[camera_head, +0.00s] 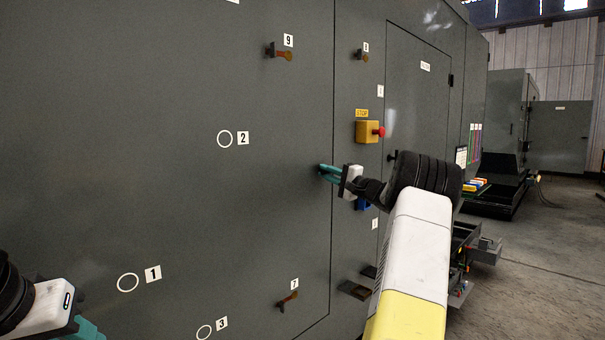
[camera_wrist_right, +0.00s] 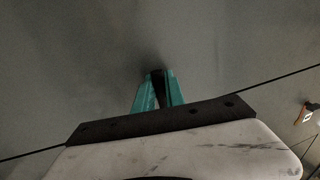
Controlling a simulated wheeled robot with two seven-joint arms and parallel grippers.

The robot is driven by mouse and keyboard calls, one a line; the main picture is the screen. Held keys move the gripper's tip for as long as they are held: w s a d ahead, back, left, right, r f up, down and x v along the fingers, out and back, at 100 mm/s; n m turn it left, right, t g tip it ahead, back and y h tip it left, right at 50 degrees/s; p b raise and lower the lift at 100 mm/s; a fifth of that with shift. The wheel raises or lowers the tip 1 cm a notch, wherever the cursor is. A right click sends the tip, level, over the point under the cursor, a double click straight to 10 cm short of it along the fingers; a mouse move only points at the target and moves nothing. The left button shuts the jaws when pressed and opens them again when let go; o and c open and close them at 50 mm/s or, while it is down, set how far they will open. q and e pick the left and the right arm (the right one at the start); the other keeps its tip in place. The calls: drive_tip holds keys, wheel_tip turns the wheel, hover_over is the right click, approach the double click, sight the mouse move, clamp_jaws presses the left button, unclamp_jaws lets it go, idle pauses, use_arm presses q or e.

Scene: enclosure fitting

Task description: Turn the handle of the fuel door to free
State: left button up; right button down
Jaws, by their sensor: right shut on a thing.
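My right gripper (camera_head: 328,172) is at the large grey panel (camera_head: 200,70), beside the upright seam at its right edge. In the right wrist view its teal fingers (camera_wrist_right: 158,90) are shut on a dark narrow piece, the handle (camera_wrist_right: 157,80), against the grey surface. In the head view the fingers and hand hide this handle, so its angle is hard to tell. I cannot read a label naming the fuel door. My left gripper (camera_head: 85,328) is at the bottom left, partly cut off, apart from any handle; its jaw opening does not show.
Red-orange latches sit by labels 9 (camera_head: 280,52), 8 (camera_head: 362,55) and 7 (camera_head: 288,300). A yellow box with a red stop button (camera_head: 368,131) juts out right of my right gripper. Open floor (camera_head: 540,250) lies at the right.

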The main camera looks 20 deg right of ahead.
drive_tip(key=shift+f, duration=0.1)
drive_tip(key=c, duration=1.4)
unclamp_jaws()
drive_tip(key=v, duration=0.7)
drive_tip(key=shift+s, duration=0.35)
drive_tip(key=shift+d+f, duration=0.1)
drive_tip(key=shift+d, duration=0.05)
